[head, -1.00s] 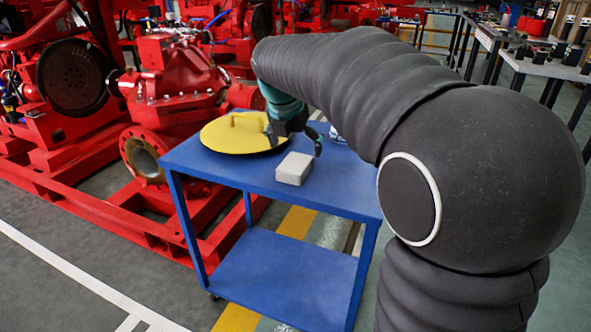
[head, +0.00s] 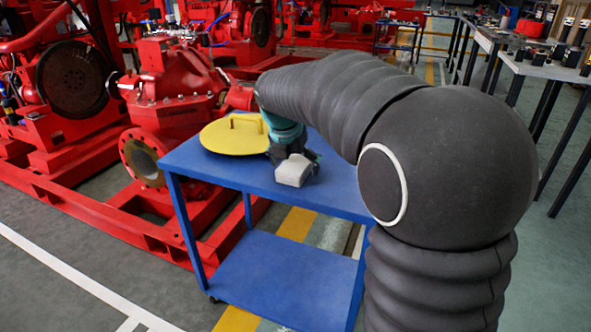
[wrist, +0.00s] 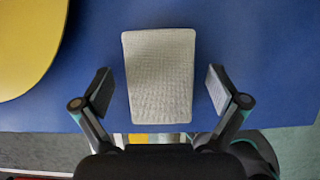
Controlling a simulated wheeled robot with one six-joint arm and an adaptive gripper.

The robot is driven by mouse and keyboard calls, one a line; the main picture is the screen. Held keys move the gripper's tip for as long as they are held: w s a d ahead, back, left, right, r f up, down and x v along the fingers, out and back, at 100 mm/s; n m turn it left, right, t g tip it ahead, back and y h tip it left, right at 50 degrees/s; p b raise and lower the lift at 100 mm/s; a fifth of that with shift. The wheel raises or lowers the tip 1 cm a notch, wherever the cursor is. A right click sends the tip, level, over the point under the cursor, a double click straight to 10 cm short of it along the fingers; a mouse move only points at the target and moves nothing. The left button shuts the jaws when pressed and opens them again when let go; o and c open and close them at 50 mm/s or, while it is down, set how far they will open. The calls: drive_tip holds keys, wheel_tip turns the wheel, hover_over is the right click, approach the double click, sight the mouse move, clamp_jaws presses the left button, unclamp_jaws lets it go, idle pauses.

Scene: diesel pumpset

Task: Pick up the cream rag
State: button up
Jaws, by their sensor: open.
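The cream rag (head: 294,171) is a folded, block-shaped cloth lying on the blue cart's top near its front edge. In the wrist view the rag (wrist: 159,75) is upright in the picture, with a woven texture. My gripper (wrist: 159,90) is open, with one finger on each side of the rag and a gap of blue surface on both sides. In the head view my gripper (head: 296,160) is low at the rag, and its fingers are partly hidden.
The blue cart (head: 230,178) has a lower shelf. A round yellow lid (head: 236,136) with a handle lies left of the rag; its edge also shows in the wrist view (wrist: 25,45). A red pump (head: 175,95) stands behind and left. Workbenches (head: 540,68) are at the right.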

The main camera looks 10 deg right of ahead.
drive_tip(key=shift+f, duration=0.25)
idle(0.4)
drive_tip(key=c, duration=1.2)
